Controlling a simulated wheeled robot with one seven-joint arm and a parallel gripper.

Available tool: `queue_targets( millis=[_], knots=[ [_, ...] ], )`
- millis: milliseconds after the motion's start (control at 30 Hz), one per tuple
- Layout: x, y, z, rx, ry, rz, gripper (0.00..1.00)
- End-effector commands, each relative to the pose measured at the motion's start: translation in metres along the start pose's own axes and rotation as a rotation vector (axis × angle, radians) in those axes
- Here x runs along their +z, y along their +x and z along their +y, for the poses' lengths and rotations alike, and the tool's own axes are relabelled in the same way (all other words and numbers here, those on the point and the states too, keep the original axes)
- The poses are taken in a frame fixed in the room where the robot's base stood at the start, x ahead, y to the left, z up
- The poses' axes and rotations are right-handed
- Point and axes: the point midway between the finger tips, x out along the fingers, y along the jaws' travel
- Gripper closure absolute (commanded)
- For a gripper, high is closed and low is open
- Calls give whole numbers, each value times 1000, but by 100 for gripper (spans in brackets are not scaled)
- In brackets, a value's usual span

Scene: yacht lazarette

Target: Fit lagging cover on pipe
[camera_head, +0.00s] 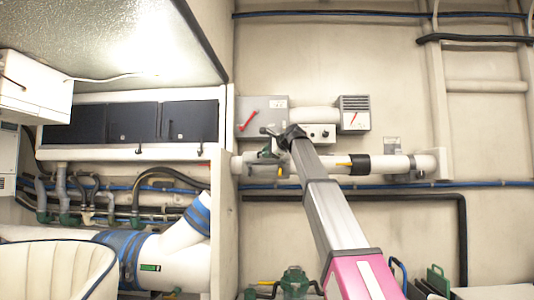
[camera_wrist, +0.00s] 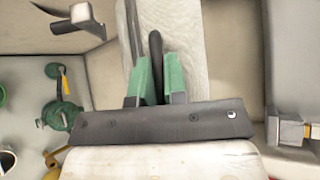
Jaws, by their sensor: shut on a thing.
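My gripper (camera_wrist: 157,92) has green fingers in the wrist view. They are shut on a black loop or tab (camera_wrist: 156,55) of what looks like the lagging cover, which has a dark grey strip with studs (camera_wrist: 205,123) and a cream body (camera_wrist: 160,163). In the head view my gripper (camera_head: 268,150) is small and partly hidden by my arm, in front of the left part of the pipe. The white pipe (camera_head: 400,163) runs level along the back wall, with a black band and a yellow mark. Whether the cover touches the pipe I cannot tell.
A grey box with a red lever (camera_head: 249,120) and a gauge box (camera_head: 354,114) are on the wall above the pipe. Blue lines (camera_head: 490,184) run below it. A partition edge (camera_head: 224,230) stands to its left. Green valve gear (camera_head: 292,280) is low down.

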Motion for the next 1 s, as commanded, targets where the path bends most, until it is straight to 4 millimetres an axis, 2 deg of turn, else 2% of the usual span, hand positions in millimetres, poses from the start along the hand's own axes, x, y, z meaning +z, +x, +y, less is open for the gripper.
queue_targets(
  millis=[133, 167, 233, 500, 633, 767, 1000],
  knots=[
    [-2, 1, 3, 2, 1, 1, 100],
    [-2, 1, 3, 2, 1, 1, 81],
    [-2, 1, 3, 2, 1, 1, 58],
    [-2, 1, 3, 4, 2, 1, 58],
    [-1, -6, 3, 2, 1, 1, 58],
    [-2, -25, 4, 1, 1, 2, 58],
    [-2, -70, 4, 1, 1, 3, 58]
  ],
)
